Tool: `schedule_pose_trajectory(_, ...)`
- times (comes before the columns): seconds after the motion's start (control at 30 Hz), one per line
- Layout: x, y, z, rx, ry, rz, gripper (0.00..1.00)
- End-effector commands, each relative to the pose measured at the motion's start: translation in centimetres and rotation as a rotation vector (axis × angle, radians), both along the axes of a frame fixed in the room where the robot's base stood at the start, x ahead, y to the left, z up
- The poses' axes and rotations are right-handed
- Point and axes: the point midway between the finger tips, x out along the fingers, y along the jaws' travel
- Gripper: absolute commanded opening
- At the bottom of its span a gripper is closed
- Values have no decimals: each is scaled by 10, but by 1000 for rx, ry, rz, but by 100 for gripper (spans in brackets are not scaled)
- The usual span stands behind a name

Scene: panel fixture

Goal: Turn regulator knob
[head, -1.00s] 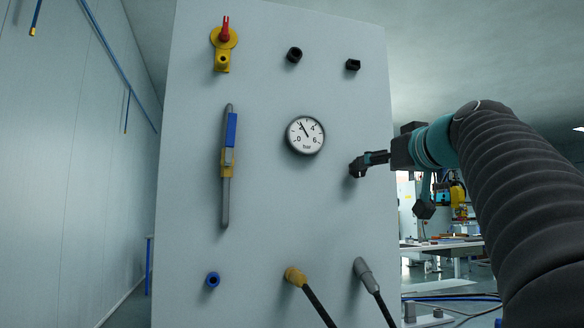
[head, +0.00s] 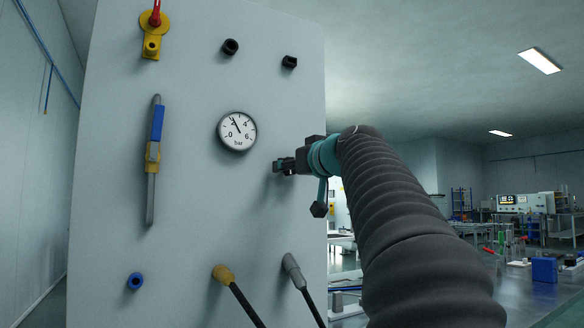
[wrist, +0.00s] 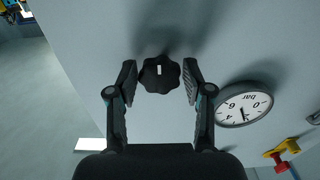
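The black lobed regulator knob (wrist: 160,74), with a small white mark on its face, sits on the pale panel (head: 195,215) in the wrist view. My gripper (wrist: 159,70) is open, with one finger on each side of the knob and a narrow gap visible on both sides. In the head view my gripper (head: 279,166) is at the panel's right part, and the knob cannot be made out behind it. The round bar gauge (head: 237,131) is left of and above my gripper; it also shows in the wrist view (wrist: 243,104).
The panel also carries a yellow valve with red handle (head: 152,32), a blue-handled lever (head: 155,150), two black fittings above (head: 230,47), a blue port (head: 135,282) and two hose connectors below (head: 223,274). Workbenches (head: 530,270) stand far right.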

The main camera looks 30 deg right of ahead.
Motion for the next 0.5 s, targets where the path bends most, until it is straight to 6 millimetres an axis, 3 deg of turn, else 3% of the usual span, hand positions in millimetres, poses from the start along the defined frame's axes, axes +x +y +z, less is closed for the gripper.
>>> schedule_pose_trajectory(0.03, 0, 0, 0, 0, 0, 0, 30)
schedule_pose_trajectory(0.13, 0, 0, 0, 0, 0, 0, 7)
schedule_pose_trajectory(0.5, 0, 0, 0, 56, 2, 0, 7)
